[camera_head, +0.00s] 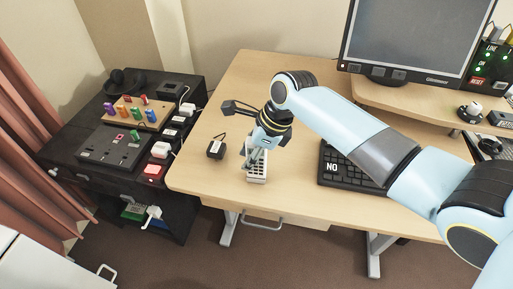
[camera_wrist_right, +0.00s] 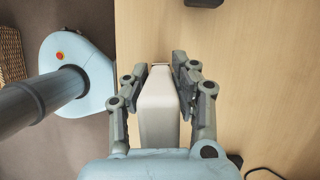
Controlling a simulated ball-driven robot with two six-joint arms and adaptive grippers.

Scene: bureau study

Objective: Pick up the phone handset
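The phone handset (camera_head: 258,172), a pale block with a dark-buttoned keypad, is at the front left part of the desk in the head view. In the right wrist view the handset (camera_wrist_right: 159,108) shows as a plain beige block between the two fingers. My right gripper (camera_head: 251,158) is over it, and in the wrist view its finger pads (camera_wrist_right: 161,92) lie close against both sides, with no clear gap. The fingers hide part of the handset. Whether it still touches the desk I cannot tell. My left gripper is not in view.
A black keyboard (camera_head: 345,172) lies to the right, under my right arm. A monitor (camera_head: 415,40) stands behind. A dark side table with control panels (camera_head: 110,146) is at left.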

